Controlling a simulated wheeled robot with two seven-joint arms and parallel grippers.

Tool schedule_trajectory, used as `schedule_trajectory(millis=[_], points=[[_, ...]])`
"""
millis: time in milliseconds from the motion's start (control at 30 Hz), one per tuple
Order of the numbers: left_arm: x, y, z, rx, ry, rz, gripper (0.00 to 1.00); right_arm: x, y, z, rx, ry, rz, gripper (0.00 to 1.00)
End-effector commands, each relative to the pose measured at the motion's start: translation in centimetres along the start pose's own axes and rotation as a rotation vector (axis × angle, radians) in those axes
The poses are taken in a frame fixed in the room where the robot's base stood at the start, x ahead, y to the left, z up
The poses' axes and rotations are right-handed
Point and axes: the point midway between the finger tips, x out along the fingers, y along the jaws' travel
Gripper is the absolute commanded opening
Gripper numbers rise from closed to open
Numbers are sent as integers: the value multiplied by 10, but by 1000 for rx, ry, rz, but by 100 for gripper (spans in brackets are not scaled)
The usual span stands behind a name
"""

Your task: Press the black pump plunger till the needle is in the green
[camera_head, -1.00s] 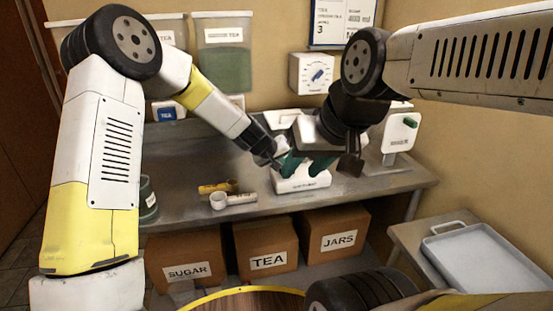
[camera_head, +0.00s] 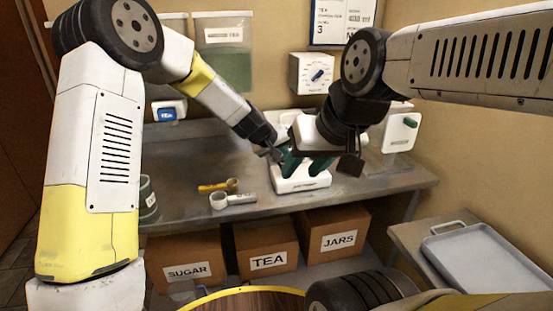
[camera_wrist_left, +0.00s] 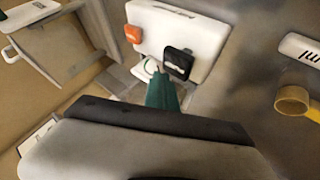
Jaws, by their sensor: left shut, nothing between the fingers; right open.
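A white device (camera_head: 303,183) stands on the bench, partly hidden behind my right gripper. In the left wrist view the white device (camera_wrist_left: 190,28) carries a black square plunger (camera_wrist_left: 177,63) and an orange square part (camera_wrist_left: 132,33). A round, pale face with a green edge (camera_wrist_left: 150,66) shows partly beside the plunger; no needle reading can be made out. My left gripper (camera_head: 274,154) is shut and empty, at the device's left side. Its green fingers (camera_wrist_left: 162,92) point close to the plunger; contact cannot be told. My right gripper (camera_head: 306,165) is open, green fingers apart, in front of the device.
A white unit with a green handle (camera_head: 402,130) stands at right. Boxes marked sugar, tea and jars (camera_head: 335,231) sit below. A tray (camera_head: 480,255) is at lower right.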

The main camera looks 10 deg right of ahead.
Motion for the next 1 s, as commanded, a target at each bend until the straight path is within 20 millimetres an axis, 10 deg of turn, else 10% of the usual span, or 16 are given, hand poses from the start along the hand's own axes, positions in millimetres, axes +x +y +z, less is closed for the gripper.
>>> schedule_trajectory(millis=[1000], points=[[-32, 24, -24, 1, 1, 1, 0, 0, 0, 0, 0, 0, 0, 41]])
